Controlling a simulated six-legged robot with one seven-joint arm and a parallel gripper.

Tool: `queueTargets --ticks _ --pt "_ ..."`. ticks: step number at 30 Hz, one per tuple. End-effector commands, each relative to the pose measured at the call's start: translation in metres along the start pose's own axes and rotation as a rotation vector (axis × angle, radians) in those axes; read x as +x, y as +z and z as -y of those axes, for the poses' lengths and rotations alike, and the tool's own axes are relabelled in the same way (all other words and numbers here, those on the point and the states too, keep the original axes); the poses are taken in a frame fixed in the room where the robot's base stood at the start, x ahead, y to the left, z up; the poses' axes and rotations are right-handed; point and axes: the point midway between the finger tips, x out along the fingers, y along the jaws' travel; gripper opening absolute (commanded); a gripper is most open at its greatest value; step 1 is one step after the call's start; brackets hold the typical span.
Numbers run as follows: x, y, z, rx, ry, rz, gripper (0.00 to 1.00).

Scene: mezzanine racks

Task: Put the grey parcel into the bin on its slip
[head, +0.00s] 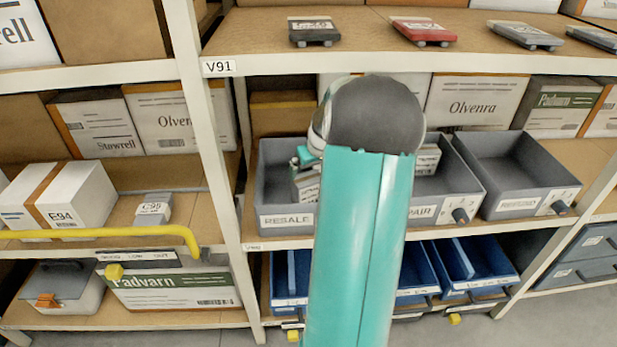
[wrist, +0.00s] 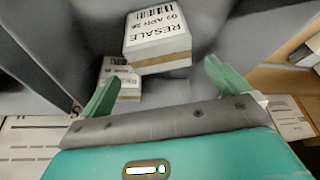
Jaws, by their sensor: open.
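My gripper (wrist: 162,70) is open, with its two green fingers spread and nothing between them. In the wrist view it points down into a grey bin. A pale grey parcel (wrist: 158,42) with a slip reading "RESALE 09 APR 26" lies just beyond the fingertips, apart from them. In the head view the grey bin labelled RESALE (head: 287,221) stands on the middle shelf, with my gripper over it, mostly hidden behind my arm. The slip's word matches that bin's label.
A second labelled parcel (wrist: 122,78) lies in the bin near the left finger. A bin whose label ends in PAIR (head: 452,190) and another grey bin (head: 515,168) stand to the right. A rack upright (head: 212,120) stands left. Blue bins (head: 470,262) sit below.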

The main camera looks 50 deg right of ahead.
Motion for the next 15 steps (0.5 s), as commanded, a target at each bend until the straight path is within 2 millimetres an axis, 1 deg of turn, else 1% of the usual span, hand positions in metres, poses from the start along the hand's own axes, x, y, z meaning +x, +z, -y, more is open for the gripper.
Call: queueTargets --ticks 1,3,6,9,15 --pt "-0.011 0.0 0.0 0.0 0.002 -0.001 1.0" --pt "-0.023 0.0 0.0 0.001 0.002 -0.002 1.0" --pt "-0.034 0.0 0.0 0.001 0.001 -0.001 1.0" --pt "-0.039 0.001 0.0 0.001 0.0 0.001 1.0" --pt "-0.041 0.0 0.003 -0.003 -0.001 0.001 1.0"
